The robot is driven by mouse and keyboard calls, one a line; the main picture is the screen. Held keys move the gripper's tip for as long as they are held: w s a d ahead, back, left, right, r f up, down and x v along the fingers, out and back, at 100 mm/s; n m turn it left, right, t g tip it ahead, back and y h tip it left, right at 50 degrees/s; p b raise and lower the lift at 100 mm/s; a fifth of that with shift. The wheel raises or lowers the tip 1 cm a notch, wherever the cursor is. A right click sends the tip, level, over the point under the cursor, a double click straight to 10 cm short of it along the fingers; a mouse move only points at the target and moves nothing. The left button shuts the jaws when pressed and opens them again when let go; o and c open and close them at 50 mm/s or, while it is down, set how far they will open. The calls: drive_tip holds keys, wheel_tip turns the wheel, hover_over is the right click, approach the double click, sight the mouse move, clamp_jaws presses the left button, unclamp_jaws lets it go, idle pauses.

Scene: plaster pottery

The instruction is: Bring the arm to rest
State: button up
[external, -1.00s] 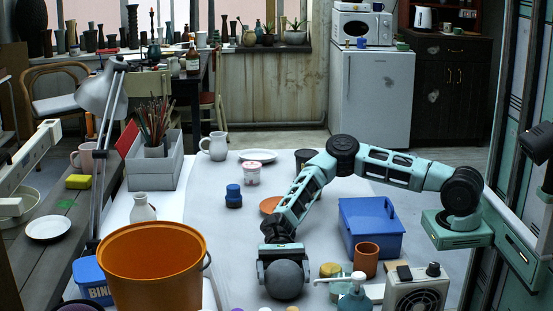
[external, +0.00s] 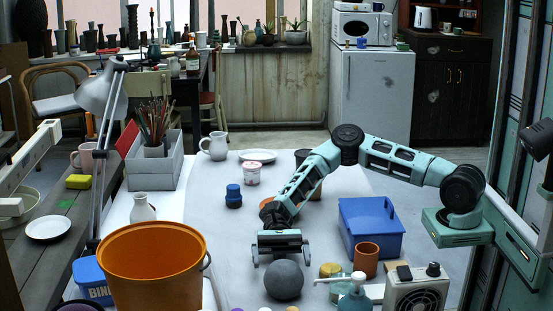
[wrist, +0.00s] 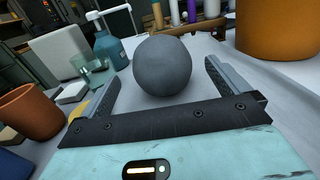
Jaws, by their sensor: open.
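My gripper (external: 282,250) is open and empty above the white table in the external view. In the wrist view my gripper (wrist: 160,90) shows its two fingers spread wide apart. A dark grey ball (external: 284,280) rests on the table just in front of the gripper, nearer the camera. In the wrist view the ball (wrist: 163,66) lies beyond the fingertips, apart from both fingers. My arm is bent, reaching in from the right.
A large orange bucket (external: 150,270) stands left of the ball. A blue bin (external: 371,230), a terracotta cup (external: 366,260) and a soap dispenser (external: 355,293) stand to the right. A blue jar (external: 233,196) and a white pitcher (external: 214,146) stand farther back. The table's left middle is clear.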

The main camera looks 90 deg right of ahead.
drive_tip(key=shift+d, duration=0.4)
drive_tip(key=s+a+r+n+g+h+p, duration=0.2)
drive_tip(key=s+a+n+h+p, duration=0.15)
drive_tip(key=s, duration=0.45)
drive_tip(key=s+a+r+n+g+h+p, duration=0.25)
drive_tip(key=s+a+n, duration=0.2)
drive_tip(key=s, duration=0.25)
drive_tip(key=s+a+r+n+g+h+p, duration=0.1)
drive_tip(key=s+a+r+n+h+p, duration=0.15)
drive_tip(key=s+n+h, duration=0.4)
drive_tip(key=s+d+r+n+t+h+p, duration=0.5)
drive_tip(key=s+d+r+n+p, duration=0.5)
drive_tip(key=s, duration=0.6)
wheel_tip(320, 180, up, 3)
drive_tip(key=shift+d+f+n, duration=0.2)
drive_tip(key=shift+d+n, duration=0.35)
drive_tip(key=shift+d, duration=0.3)
